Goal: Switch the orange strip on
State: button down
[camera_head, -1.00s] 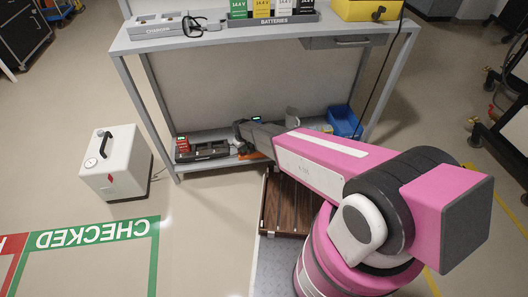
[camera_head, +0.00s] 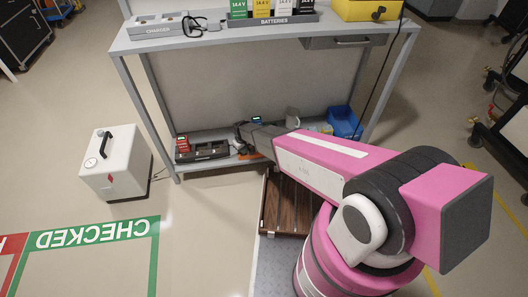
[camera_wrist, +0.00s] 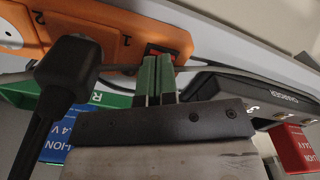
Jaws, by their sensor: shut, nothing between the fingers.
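The orange strip (camera_wrist: 110,32) runs across the upper left of the wrist view, with outlet numbers on its face. A dark rocker switch (camera_wrist: 158,48) with a reddish edge sits near its right end; I cannot tell its position or whether it is lit. My gripper (camera_wrist: 155,62) is shut and empty, its green fingertips at the lower edge of the switch, partly covering it. I cannot tell whether they touch. In the head view, only a small piece of the orange strip (camera_head: 250,157) shows on the lower shelf, below my gripper (camera_head: 238,128).
A black plug (camera_wrist: 70,70) with its cable stands left of my fingers. A grey cable passes behind them. The dark charger (camera_wrist: 260,95) is at right, with a red battery (camera_wrist: 298,148) below. A blue bin (camera_head: 344,122) stands on the lower shelf, under the bench top (camera_head: 225,37).

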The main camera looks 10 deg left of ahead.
jog(key=shift+f, duration=0.2)
jog(key=shift+r, duration=3.55)
jog(key=s+d+r+m, duration=0.1)
jog(key=d+r+m, duration=0.1)
jog(key=d+r, duration=0.7)
jog(key=d+r+m, duration=0.2)
jog(key=d+r, duration=0.6)
jog(key=d, duration=0.4)
jog(key=s+d+r+m, duration=0.2)
jog(key=s+d+r, duration=0.3)
jog(key=d+r, duration=0.2)
jog(key=s+d+r+m, duration=0.3)
jog(key=s+d+r, duration=0.2)
jog(key=d, duration=0.7)
notch_tip(320, 180, up, 2)
jog(key=shift+s, duration=0.15)
